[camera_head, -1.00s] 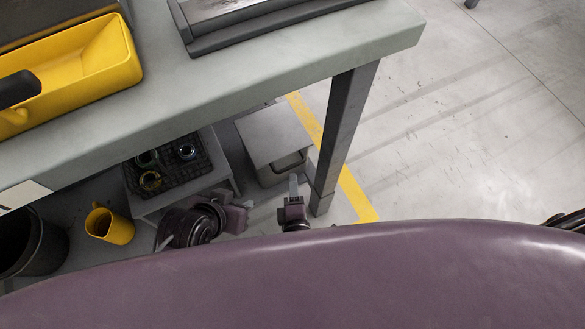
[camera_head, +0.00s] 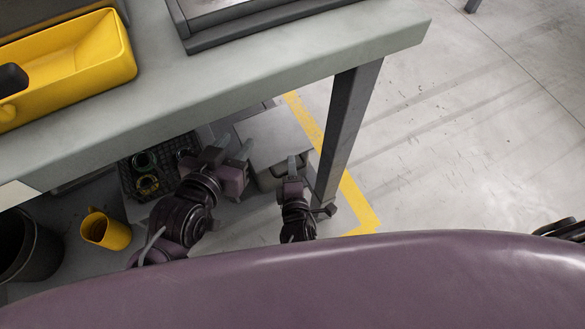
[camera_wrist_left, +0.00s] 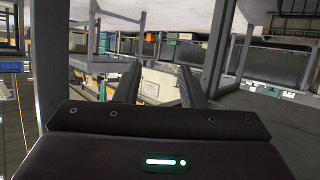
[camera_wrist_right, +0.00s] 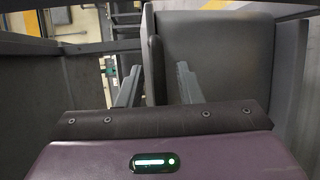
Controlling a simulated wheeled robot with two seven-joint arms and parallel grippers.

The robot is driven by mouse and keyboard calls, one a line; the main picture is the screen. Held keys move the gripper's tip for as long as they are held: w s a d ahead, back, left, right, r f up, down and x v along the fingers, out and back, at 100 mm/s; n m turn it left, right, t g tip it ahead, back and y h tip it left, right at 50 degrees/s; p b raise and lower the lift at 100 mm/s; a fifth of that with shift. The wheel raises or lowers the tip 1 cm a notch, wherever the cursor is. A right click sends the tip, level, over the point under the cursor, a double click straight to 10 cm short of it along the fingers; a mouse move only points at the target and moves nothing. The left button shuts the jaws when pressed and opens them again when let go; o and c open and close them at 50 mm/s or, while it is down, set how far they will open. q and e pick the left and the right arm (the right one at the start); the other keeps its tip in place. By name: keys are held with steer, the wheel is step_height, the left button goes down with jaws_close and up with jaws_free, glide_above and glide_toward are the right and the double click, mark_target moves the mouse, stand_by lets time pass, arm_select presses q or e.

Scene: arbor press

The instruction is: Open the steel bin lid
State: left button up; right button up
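The steel bin (camera_head: 270,179) stands on the floor under the bench, beside the bench leg. Its flat grey lid (camera_head: 275,133) lies closed on top. My left gripper (camera_head: 234,147) is at the bin's left side; its fingers are spread with nothing between them in the left wrist view (camera_wrist_left: 159,88). My right gripper (camera_head: 292,163) is at the front of the bin, just below the lid's near edge. In the right wrist view its fingers (camera_wrist_right: 158,88) are apart, with a large grey panel close beyond them. Whether they touch the bin is unclear.
The bench top (camera_head: 240,80) overhangs the bin, and the bench leg (camera_head: 345,130) stands close on its right. A black crate (camera_head: 130,180) with round parts, a yellow jug (camera_head: 104,230) and a dark bucket (camera_head: 35,250) are left. Open floor lies right.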

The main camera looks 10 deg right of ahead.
steer(key=shift+c, duration=0.4)
jaws_close()
steer(key=shift+f, duration=0.1)
